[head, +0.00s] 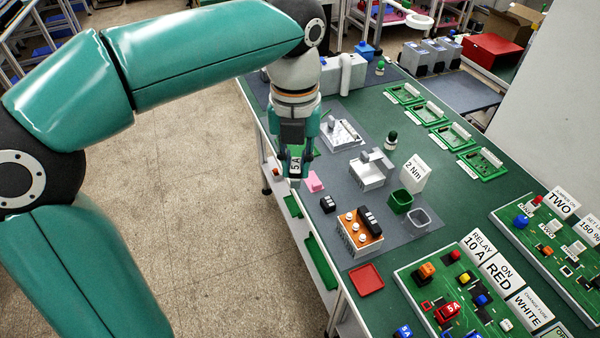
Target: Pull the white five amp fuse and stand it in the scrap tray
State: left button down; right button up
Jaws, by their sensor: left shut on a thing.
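My left gripper (297,158) points down over the near left edge of the green bench, shut on the white five amp fuse (296,168). The fuse's dark "5 A" marking faces the camera, and the fingers hide part of its sides. It appears held in the air, clear of the bench. A shallow, empty red tray (367,279), which may be the scrap tray, lies to the lower right near the bench edge. My right gripper is not in view.
A green circuit board (440,290) with red, blue and yellow parts fills the bench's lower right. A wooden-topped block (360,232), a green bin (400,201) and a grey bin (418,219) stand between. A pink block (314,182) lies beside the gripper.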

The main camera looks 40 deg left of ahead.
pick_arm(q)
jog(key=shift+d, duration=0.1)
jog(key=w+d, duration=0.3)
jog(key=d, duration=0.5)
jog(key=w+d, duration=0.3)
jog(key=d, duration=0.5)
jog(key=shift+w+d, duration=0.2)
jog(key=shift+w, duration=0.05)
dwell(0.5)
jog(key=shift+f, duration=0.1)
